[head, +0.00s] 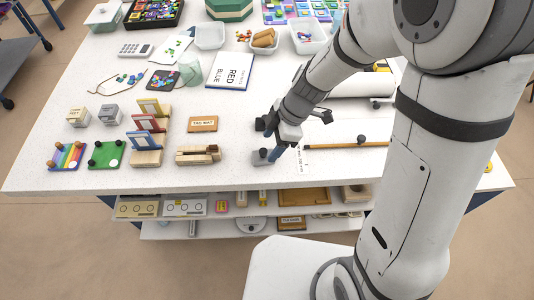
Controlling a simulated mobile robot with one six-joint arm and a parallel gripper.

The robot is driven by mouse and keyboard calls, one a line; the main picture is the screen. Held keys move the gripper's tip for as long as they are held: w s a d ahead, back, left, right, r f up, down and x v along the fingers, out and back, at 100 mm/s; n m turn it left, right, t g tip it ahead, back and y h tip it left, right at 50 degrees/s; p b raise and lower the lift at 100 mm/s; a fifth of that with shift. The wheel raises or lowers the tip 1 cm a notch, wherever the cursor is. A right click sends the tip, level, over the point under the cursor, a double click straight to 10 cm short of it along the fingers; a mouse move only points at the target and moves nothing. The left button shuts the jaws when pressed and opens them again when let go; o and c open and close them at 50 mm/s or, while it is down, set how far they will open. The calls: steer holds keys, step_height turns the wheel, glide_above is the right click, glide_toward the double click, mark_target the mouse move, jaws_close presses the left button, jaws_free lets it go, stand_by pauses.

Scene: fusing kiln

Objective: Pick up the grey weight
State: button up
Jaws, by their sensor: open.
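My gripper (267,140) is open over the front middle of the white table, its fingers pointing down and to the left. Nothing is seen held between the fingers.
A wooden block (198,154) lies just left of the gripper, with a tan sign (202,124) behind it. A long wooden rod (346,145) lies to the right. A shelf (150,207) runs below the table.

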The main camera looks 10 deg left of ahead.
mark_target(265, 150)
steer(key=shift+p+x, duration=0.6)
steer(key=shift+x, duration=1.95)
steer(key=shift+w, duration=0.15)
steer(key=shift+c, duration=0.3)
steer(key=c, duration=1.2)
